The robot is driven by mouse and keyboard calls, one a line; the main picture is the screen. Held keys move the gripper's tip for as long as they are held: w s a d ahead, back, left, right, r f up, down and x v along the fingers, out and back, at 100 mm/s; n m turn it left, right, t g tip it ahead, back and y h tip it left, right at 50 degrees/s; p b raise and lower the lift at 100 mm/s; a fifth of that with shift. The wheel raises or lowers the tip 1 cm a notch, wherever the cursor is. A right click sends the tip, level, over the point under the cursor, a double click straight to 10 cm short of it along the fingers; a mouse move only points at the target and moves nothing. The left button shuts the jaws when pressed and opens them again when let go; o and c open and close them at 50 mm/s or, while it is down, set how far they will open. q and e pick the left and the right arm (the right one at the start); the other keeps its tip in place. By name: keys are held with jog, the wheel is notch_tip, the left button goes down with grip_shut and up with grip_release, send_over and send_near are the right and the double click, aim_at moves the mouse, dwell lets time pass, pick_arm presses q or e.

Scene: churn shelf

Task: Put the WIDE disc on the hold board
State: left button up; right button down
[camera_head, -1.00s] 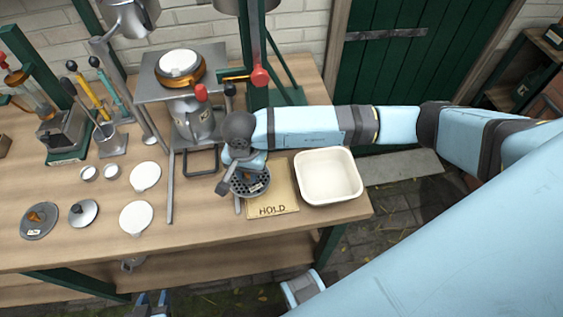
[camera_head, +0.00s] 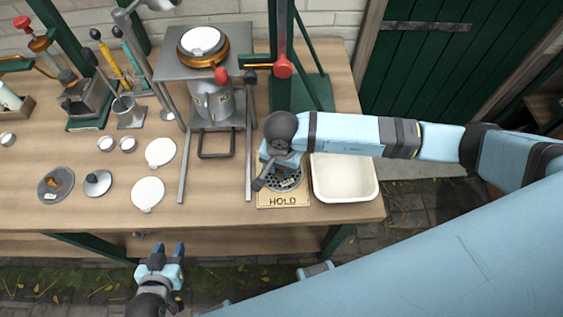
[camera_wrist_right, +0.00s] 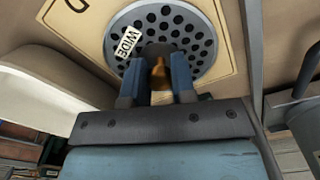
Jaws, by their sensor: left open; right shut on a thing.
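The WIDE disc (camera_head: 288,184) is a grey, perforated round plate with a white label reading WIDE. It lies over the middle of the hold board (camera_head: 283,202), a pale square marked HOLD. In the right wrist view the disc (camera_wrist_right: 200,61) lies flat against the board (camera_wrist_right: 85,30); I cannot tell whether they touch. My right gripper (camera_head: 279,167) is shut on the disc's brassy central knob, its fingers (camera_wrist_right: 156,85) on either side of it. The arm hides the disc's far part in the head view. My left gripper (camera_head: 169,249) is open and empty, in front of the table's front edge.
A white tub (camera_head: 345,190) stands close to the right of the board. A metal stand (camera_head: 205,75) with a jug (camera_head: 213,102) and a green press frame (camera_head: 310,92) are behind. White lids (camera_head: 148,194) and another disc (camera_head: 55,184) lie to the left.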

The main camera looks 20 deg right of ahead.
jog(key=shift+s, duration=0.1)
jog(key=c, duration=1.3)
grip_release()
jog(key=shift+f, duration=0.1)
jog(key=shift+c, duration=0.2)
jog(key=o, duration=0.4)
pick_arm(q)
jog(key=shift+s+d+f, duration=0.1)
jog(key=shift+s+f, duration=0.25)
jog(key=shift+f, duration=0.05)
jog(key=shift+r, duration=0.1)
pick_arm(e)
jog(key=shift+r, duration=0.5)
notch_tip(320, 180, up, 6)
jog(key=shift+f+b, duration=0.25)
jog(key=shift+b, duration=0.1)
pick_arm(q)
jog(key=shift+f, duration=0.3)
pick_arm(e)
jog(key=shift+r, duration=0.7)
